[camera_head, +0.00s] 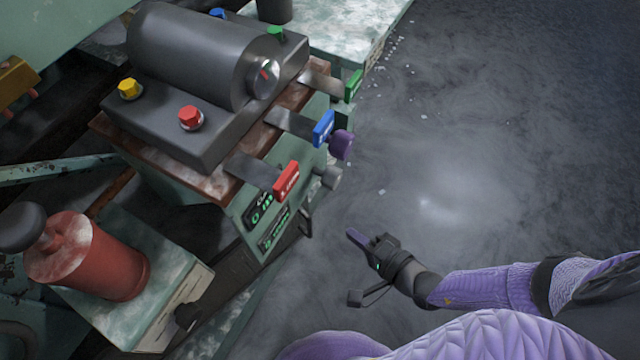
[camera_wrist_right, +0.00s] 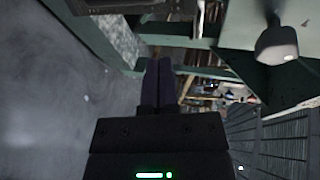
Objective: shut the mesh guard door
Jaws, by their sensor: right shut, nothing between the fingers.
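I cannot make out a mesh guard door in the head view. In the right wrist view a dark slatted panel (camera_wrist_right: 275,140) stands at the lower right; I cannot tell whether it is the door. My right gripper (camera_head: 354,236) is over the grey floor, to the right of the machine's control box, apart from it. Its fingers are together with nothing between them; they also show in the right wrist view (camera_wrist_right: 157,82). My left gripper is not in view.
A machine with a dark motor (camera_head: 190,55), coloured knobs and red (camera_head: 287,180), blue (camera_head: 323,128) and green (camera_head: 353,85) tagged levers stands at the left. A red cylinder (camera_head: 85,255) stands lower left. The grey floor (camera_head: 500,150) at right is largely clear.

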